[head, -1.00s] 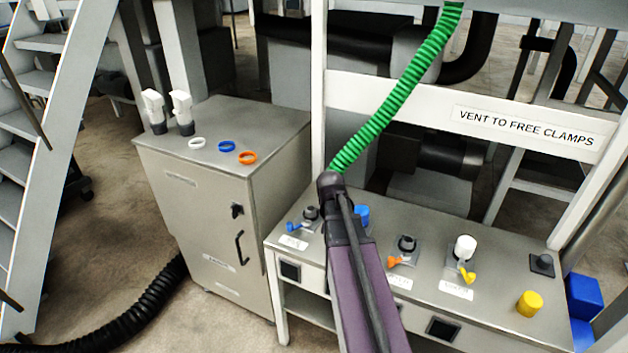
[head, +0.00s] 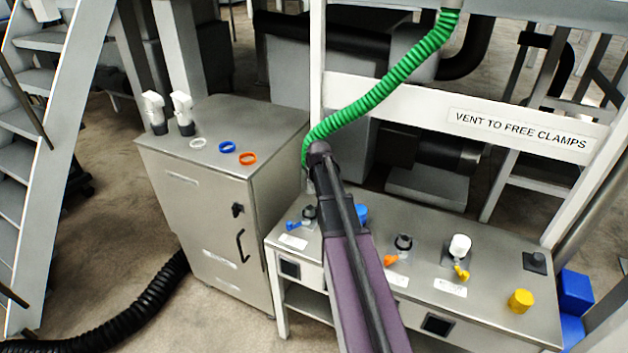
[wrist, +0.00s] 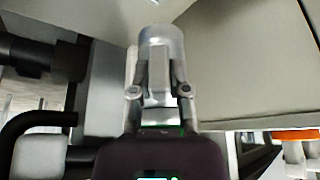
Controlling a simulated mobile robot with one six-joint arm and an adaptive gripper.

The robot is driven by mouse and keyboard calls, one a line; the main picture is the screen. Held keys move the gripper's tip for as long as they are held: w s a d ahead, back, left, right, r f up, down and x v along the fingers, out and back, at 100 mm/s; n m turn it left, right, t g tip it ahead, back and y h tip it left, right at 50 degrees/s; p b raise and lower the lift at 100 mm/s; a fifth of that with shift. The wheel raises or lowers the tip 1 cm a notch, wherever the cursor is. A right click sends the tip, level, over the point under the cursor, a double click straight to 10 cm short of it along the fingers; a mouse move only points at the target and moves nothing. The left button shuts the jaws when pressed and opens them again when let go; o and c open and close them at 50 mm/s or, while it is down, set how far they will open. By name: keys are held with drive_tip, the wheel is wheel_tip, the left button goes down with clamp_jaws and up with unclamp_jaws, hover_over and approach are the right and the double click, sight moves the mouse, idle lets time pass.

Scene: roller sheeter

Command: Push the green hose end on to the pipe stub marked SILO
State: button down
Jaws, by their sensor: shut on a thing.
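The green hose (head: 385,90) hangs from the top and bows down to the left to my gripper (head: 316,148). In the wrist view my gripper (wrist: 158,88) is shut on a grey cylindrical cuff, the hose end (wrist: 161,42). It is in the air above the bench's left end. Three pipe stubs stand on the bench: one with a blue lever (head: 309,212), one with an orange lever (head: 403,243), and one under a white cap (head: 460,244) with a yellow lever. Their labels are too small to read, so I cannot tell which is SILO.
A blue cap (head: 361,214) stands partly behind my arm. A yellow cap (head: 521,300) stands at the bench's right. A steel cabinet (head: 200,205) at left carries white, blue and orange rings and two white fittings. A frame rail (head: 400,110) crosses behind the bench.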

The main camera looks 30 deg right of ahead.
drive_tip(key=shift+f, duration=0.15)
wheel_tip(320, 180, down, 8)
drive_tip(key=b, duration=0.7)
drive_tip(key=shift+r+b, duration=0.25)
drive_tip(key=shift+b, duration=0.15)
drive_tip(key=shift+f+b, duration=1.8)
idle(2.7)
drive_tip(key=c, duration=0.5)
unclamp_jaws()
drive_tip(key=shift+r, duration=0.1)
drive_tip(key=shift+s, duration=0.1)
wheel_tip(320, 180, up, 9)
drive_tip(key=p, duration=0.9)
drive_tip(key=shift+r, duration=0.1)
